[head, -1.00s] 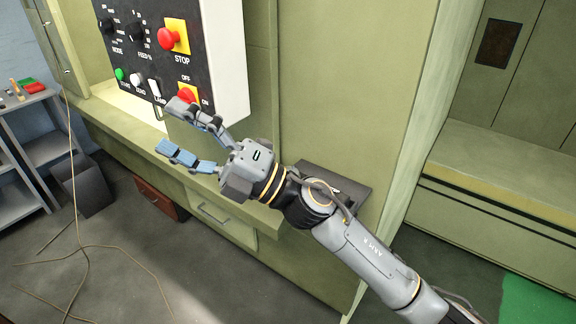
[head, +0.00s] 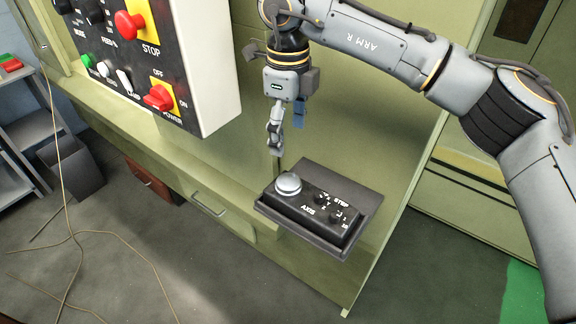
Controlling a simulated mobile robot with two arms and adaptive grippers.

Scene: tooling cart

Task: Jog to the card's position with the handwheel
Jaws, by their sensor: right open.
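A black handwheel box (head: 312,211) marked AXIS and STEP lies on a dark shelf (head: 355,192) on the green machine's side. A round silver wheel (head: 288,185) stands at its left end, with two small black knobs to the right. My right gripper (head: 287,138) hangs just above the wheel, pointing down, open and empty. Its grey finger is nearer the wheel and its blue-padded finger shows partly behind. It appears apart from the wheel. My left gripper is out of view. I see no card, and the dial settings are too small to read.
A control panel (head: 130,45) with a red STOP button (head: 130,25) and a red POWER switch (head: 159,97) juts out at upper left. A drawer (head: 213,207) sits below the ledge. A cable (head: 65,200) hangs at left.

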